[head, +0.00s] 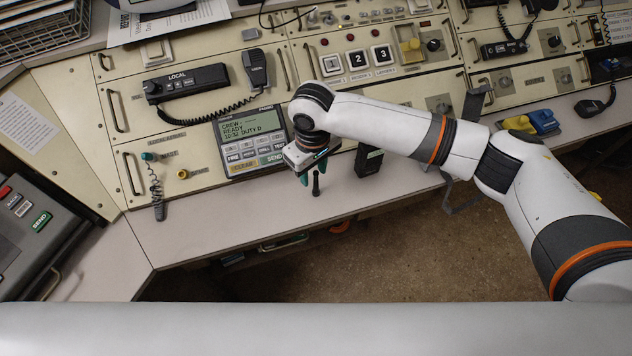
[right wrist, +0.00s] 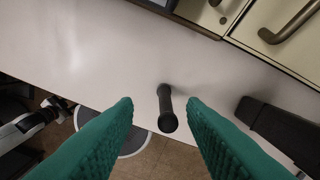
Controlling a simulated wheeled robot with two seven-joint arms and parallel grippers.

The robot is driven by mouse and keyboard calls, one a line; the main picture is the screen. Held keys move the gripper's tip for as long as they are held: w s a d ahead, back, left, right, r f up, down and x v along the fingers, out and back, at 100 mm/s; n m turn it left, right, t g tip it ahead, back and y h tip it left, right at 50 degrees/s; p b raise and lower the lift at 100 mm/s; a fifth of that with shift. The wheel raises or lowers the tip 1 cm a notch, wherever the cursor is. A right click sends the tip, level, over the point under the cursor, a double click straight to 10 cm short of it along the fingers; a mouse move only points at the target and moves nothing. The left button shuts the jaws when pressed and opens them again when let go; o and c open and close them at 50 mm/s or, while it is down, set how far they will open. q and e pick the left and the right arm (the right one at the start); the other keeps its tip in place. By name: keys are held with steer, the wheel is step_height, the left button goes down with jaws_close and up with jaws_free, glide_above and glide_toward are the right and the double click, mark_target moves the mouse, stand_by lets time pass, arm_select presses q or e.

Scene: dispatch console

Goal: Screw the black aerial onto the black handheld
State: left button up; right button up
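The black aerial (head: 316,184) stands upright on the light desk strip, near its front edge. In the right wrist view, the aerial (right wrist: 166,108) shows as a dark stick with a round top, between the fingertips and apart from both. My right gripper (head: 314,174), with green fingers, points down just above and around it. The open gripper (right wrist: 160,104) holds nothing. The black handheld (head: 369,161) stands on the desk just right of the gripper, partly behind my arm. It also shows in the right wrist view (right wrist: 282,128). My left gripper is not in view.
A keypad terminal (head: 250,140) sits behind and left of the gripper. A coiled-cord handset (head: 157,190) hangs at the left. Yellow and blue items (head: 532,122) lie at the right. The desk strip (head: 240,215) left of the aerial is clear; its front edge drops to the floor.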

mark_target(316, 191)
steer(key=f, duration=0.5)
steer(key=shift+w+d, duration=0.1)
steer(key=shift+d, duration=0.2)
steer(key=shift+c, duration=0.2)
jaws_close()
